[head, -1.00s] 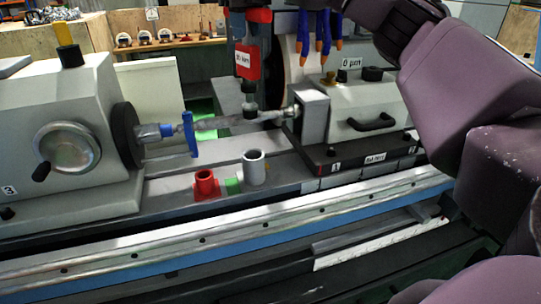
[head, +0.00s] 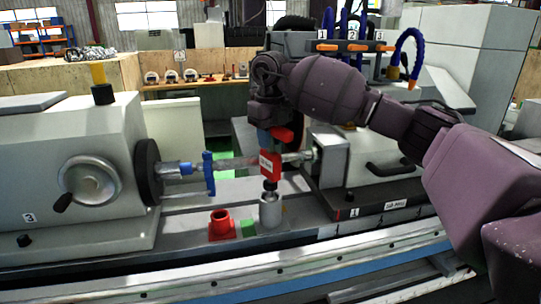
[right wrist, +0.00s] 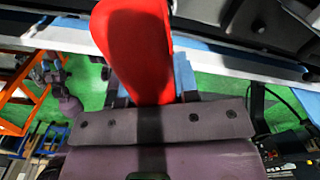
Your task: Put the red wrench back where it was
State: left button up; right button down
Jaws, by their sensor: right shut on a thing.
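My right gripper (head: 274,135) is shut on the red wrench (head: 270,163), which hangs upright below it with a white label and a dark lower end. The wrench's lower end is at the mouth of the grey tube holder (head: 270,211); I cannot tell how far it is inside. The red holder (head: 221,225) stands just left of the grey one and looks empty. In the right wrist view the red wrench (right wrist: 135,50) fills the upper middle, and the fingers are hard to make out. My left gripper is in neither view.
A green block (head: 248,229) sits between the holders. Behind them a horizontal workpiece (head: 235,163) runs between the machine's centres, with a blue clamp (head: 209,173) on it. The grey wheelhead (head: 385,150) is close on the right, and the handwheel (head: 90,187) is at left.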

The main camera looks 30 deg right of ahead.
aim_at(270, 152)
jog(key=shift+f, duration=2.45)
jog(key=c, duration=0.9)
grip_release()
jog(key=shift+o, duration=0.2)
notch_tip(270, 152, up, 12)
jog(key=shift+r, duration=0.1)
